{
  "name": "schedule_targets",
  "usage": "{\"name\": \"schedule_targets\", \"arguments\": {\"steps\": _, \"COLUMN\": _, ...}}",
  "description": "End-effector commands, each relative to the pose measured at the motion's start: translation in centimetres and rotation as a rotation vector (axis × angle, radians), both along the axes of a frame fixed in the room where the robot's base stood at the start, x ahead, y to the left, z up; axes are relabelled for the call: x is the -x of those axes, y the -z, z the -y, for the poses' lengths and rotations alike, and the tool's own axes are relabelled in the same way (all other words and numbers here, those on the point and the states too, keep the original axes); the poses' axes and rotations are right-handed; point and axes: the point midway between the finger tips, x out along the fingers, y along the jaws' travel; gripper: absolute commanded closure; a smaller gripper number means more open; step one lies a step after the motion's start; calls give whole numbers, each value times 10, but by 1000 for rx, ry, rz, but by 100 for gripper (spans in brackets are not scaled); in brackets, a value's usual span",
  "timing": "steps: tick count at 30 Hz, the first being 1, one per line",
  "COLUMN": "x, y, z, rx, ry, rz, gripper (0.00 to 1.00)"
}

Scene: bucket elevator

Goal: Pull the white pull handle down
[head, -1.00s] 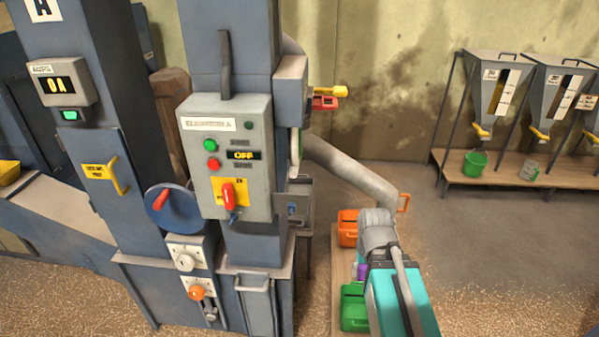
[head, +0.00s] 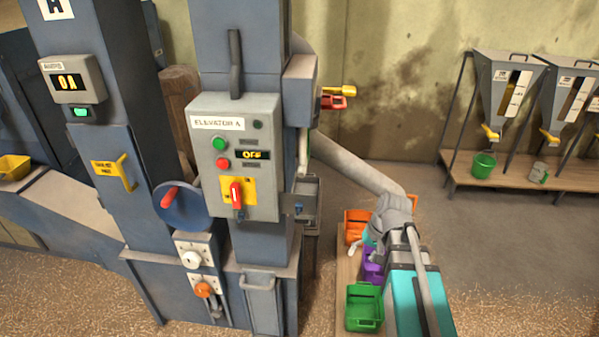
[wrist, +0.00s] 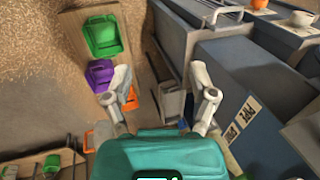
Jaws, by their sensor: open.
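A pale grey-white bar handle (head: 258,283) sits low on the front of the blue-grey elevator leg. It also shows at the top of the wrist view (wrist: 225,14). A narrow whitish piece (head: 302,150) hangs on the leg's right side, partly hidden behind the control box. I cannot tell which of these is the white pull handle. My gripper (head: 370,240) is right of the leg, above the bins, touching neither. In the wrist view my gripper (wrist: 162,78) has its fingers wide apart, with nothing between them.
Green (head: 364,307), purple (head: 372,266) and orange (head: 356,224) bins stand on a board below my arm. Yellow (head: 340,91) and red (head: 334,103) handles jut out at upper right. Open floor lies right of my arm.

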Motion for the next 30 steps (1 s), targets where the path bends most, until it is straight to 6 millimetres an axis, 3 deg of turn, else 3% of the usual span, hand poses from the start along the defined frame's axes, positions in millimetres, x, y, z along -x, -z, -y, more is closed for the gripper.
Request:
{"name": "schedule_targets", "arguments": {"steps": 1, "x": -19, "y": -6, "z": -7, "rx": -61, "ry": 4, "rz": -2, "gripper": 27}}
{"name": "schedule_targets", "arguments": {"steps": 9, "x": -87, "y": -45, "z": -42, "rx": -422, "ry": 19, "rz": 1, "gripper": 27}}
{"name": "schedule_targets", "arguments": {"steps": 18, "x": -159, "y": -108, "z": -57, "rx": -812, "ry": 25, "rz": 21, "gripper": 27}}
{"name": "schedule_targets", "arguments": {"steps": 24, "x": -190, "y": -141, "z": -55, "rx": -993, "ry": 23, "rz": 38, "gripper": 27}}
{"name": "schedule_targets", "arguments": {"steps": 30, "x": -200, "y": -155, "z": -53, "rx": -1068, "ry": 21, "rz": 46, "gripper": 27}}
